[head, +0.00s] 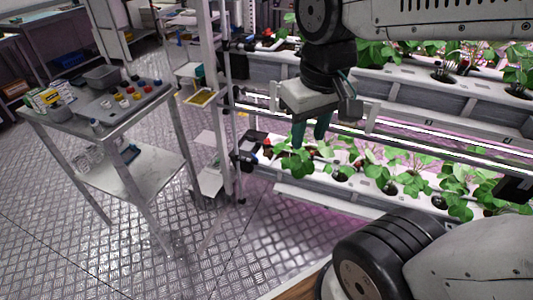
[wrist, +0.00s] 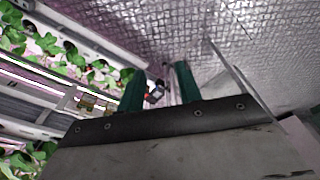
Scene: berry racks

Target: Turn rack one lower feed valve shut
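My gripper (head: 309,138) hangs fingers-down in the head view, in front of the rack near the left end of the lower plant channel (head: 350,182). In the wrist view its two green fingers (wrist: 160,88) stand apart, with nothing held between them. Small dark, red and blue fittings (head: 250,151) sit at the left end of the lower channel, left of my fingers and apart from them. The lower feed valve seems to be among these fittings, but its handle and position are too small to tell. In the wrist view a small dark blue and red part (wrist: 154,93) shows beyond the finger gap.
Leafy plants (head: 460,192) fill the lower channel close to my fingers. An upper channel (head: 420,98) runs above, with bright light bars between. A white rack post (head: 217,100) stands left of the fittings. A cart (head: 120,122) with cups stands further left. Metal floor between is open.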

